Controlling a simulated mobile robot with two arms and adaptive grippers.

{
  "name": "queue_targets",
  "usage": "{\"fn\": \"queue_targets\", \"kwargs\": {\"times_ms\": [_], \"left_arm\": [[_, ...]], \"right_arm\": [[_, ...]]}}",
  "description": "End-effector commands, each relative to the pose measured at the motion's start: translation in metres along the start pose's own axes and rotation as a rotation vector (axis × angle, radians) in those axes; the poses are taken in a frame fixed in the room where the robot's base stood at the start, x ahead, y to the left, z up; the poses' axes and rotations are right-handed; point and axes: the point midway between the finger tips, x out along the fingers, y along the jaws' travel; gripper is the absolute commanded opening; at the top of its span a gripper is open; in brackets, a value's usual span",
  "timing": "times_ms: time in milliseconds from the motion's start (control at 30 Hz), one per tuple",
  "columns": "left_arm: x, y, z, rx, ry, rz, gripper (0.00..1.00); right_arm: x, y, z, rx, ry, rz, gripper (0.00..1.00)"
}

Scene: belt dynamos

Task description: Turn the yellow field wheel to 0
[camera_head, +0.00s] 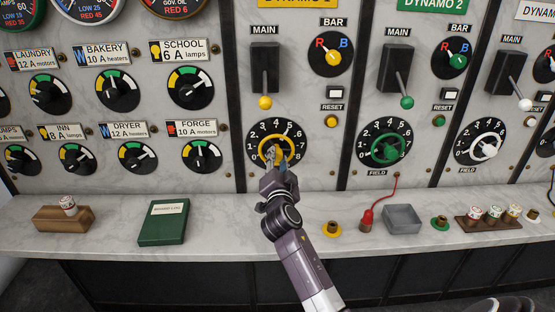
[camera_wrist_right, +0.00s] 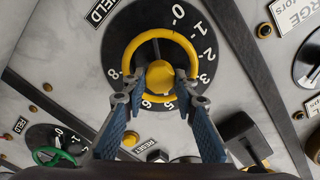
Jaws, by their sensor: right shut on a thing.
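The yellow field wheel (camera_head: 288,151) sits on a black dial (camera_head: 303,138) numbered from 0 at the left, under the first switch panel. My right gripper (camera_head: 275,157) reaches up to it from below. In the right wrist view the yellow wheel (camera_wrist_right: 189,55) faces me, and the fingers of my right gripper (camera_wrist_right: 163,92) are closed on its middle part at the hub. The 0 (camera_wrist_right: 178,12) shows at the top of the dial in that view. I cannot tell which number the wheel points to. My left gripper is not in view.
A yellow-knobbed main lever (camera_head: 265,80) hangs above the dial. A green field wheel (camera_head: 386,148) is to the right.

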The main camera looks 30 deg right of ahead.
Motion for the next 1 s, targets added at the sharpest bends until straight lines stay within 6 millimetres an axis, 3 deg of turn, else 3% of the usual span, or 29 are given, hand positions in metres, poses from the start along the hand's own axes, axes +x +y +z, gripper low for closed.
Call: {"fn": "queue_targets", "kwargs": {"times_ms": [367,1000], "left_arm": [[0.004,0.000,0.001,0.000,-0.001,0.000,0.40],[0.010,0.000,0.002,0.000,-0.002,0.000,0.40]], "right_arm": [[0.000,0.001,0.001,-0.116,-0.001,0.002,0.02],[0.000,-0.001,0.001,-0.695,-0.001,0.001,0.02]]}}
